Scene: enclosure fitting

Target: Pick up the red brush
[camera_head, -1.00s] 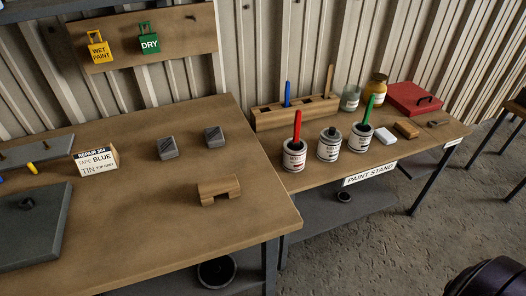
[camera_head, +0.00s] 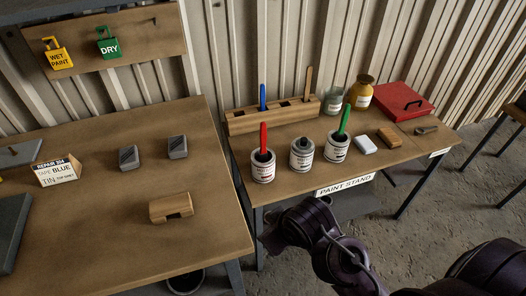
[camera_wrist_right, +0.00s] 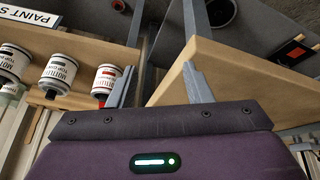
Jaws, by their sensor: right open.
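The red brush (camera_head: 263,137) stands upright, handle up, in the leftmost paint tin (camera_head: 263,169) on the paint stand. My right arm comes in from the lower right in the head view, and its wrist is in front of the stand's front edge, below the tins. In the right wrist view my right gripper (camera_wrist_right: 158,86) is open, with its two fingers apart and nothing between them. That view shows a tin (camera_wrist_right: 107,78) beyond the left finger, with a bit of red at it. The gripper is apart from the red brush. My left gripper is not in view.
A blue brush (camera_head: 262,97) stands in a wooden rack (camera_head: 240,122) behind.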

